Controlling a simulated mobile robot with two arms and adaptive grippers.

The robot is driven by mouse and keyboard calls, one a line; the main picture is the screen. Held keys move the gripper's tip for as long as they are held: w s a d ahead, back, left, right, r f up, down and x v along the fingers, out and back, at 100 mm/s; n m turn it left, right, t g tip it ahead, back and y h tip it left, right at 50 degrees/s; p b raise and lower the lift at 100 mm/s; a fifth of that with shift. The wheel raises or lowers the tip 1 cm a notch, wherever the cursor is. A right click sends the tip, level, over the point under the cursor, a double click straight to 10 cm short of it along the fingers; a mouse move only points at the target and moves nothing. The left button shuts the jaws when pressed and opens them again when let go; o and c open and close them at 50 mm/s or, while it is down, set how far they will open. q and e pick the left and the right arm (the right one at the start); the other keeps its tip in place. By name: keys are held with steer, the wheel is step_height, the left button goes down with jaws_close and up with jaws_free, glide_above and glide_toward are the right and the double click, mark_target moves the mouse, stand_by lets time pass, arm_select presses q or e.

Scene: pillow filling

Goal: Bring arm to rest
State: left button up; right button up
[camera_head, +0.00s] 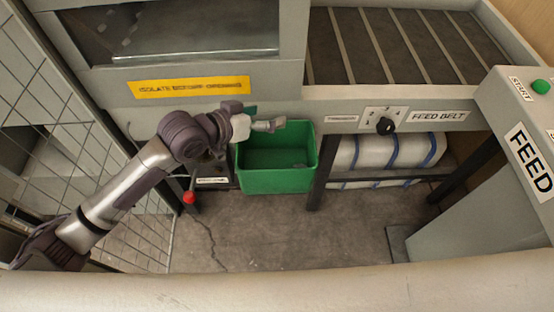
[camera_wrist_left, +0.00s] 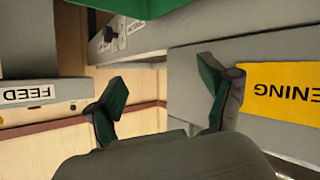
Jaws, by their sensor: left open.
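My left arm (camera_head: 125,187) comes in from the left in the camera_head view, silver with dark joints. My left gripper (camera_head: 264,118) is at its end, by the machine front and over the left rear part of a green bin (camera_head: 275,181). In the left wrist view my left gripper (camera_wrist_left: 163,92) has its two dark green-padded fingers spread, with nothing between them. The right gripper is in neither view.
A wire mesh fence (camera_head: 150,238) stands at the left. A red knob (camera_head: 189,197) is near the arm. A slatted feed belt (camera_head: 400,45), a dial (camera_head: 385,125) and a grey FEED pedestal (camera_head: 490,210) are to the right. The concrete floor (camera_head: 270,235) in front is clear.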

arm_select(q)
steer(key=shift+r, duration=0.55)
steer(key=s+a+f+n+g+y, duration=0.2)
steer(key=s+a+f+y, duration=0.4)
steer(key=s+a, duration=0.55)
steer(key=s+a+f+n+g+y, duration=0.25)
steer(key=s+a+f, duration=0.55)
steer(key=s, duration=0.7)
step_height(320, 180, down, 26)
steer(key=s+g, duration=0.1)
steer(key=s, duration=0.1)
steer(key=s+a+f+g+y+p, duration=0.1)
steer(key=s+a+f, duration=0.2)
steer(key=s+f, duration=1.2)
steer(key=shift+s, duration=0.6)
